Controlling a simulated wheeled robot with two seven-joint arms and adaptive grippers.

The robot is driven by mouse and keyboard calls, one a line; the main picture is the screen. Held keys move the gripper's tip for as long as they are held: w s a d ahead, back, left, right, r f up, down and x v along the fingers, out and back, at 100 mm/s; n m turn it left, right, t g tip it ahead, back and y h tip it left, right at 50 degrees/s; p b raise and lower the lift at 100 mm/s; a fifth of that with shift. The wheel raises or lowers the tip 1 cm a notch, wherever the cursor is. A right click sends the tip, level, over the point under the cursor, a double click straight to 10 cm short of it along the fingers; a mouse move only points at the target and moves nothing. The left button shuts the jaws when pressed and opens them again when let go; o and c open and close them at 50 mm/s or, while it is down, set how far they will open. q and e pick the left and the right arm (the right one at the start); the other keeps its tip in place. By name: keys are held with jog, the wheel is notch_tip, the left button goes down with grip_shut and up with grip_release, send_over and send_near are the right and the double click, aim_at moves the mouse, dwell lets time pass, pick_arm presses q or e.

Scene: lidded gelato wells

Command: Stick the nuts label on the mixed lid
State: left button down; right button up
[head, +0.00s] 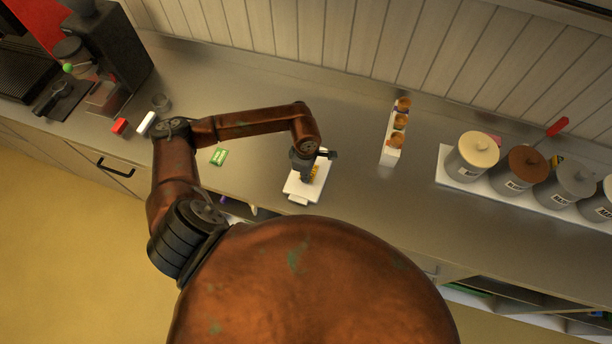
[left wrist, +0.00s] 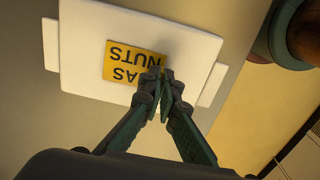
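The nuts label (left wrist: 125,60) is a yellow card with black letters, of which "AS NUTS" can be read. It also shows in the head view (head: 314,171) as a small yellow patch beside my left gripper (head: 308,176). It is over a white board (head: 297,191) with end tabs, seen from above in the left wrist view (left wrist: 80,75). My left gripper's fingertips (left wrist: 164,84) are nearly together at the label's edge and appear to pinch it. The contact itself is partly hidden. I cannot tell which lid is the mixed lid. My right gripper is not in view.
Lidded grey canisters stand in a white rack (head: 443,165) at right, with beige (head: 478,148), brown (head: 525,164) and grey (head: 573,178) lids. A cone holder (head: 391,152) stands at the back. A green card (head: 219,157), red block (head: 120,126) and white block (head: 146,123) lie left.

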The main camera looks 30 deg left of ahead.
pick_arm(q)
jog(key=shift+f, duration=0.1)
jog(key=c, duration=2.1)
grip_release()
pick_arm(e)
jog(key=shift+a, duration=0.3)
pick_arm(q)
jog(key=shift+r, duration=0.25)
notch_tip(320, 180, up, 12)
jog(key=shift+f, duration=0.2)
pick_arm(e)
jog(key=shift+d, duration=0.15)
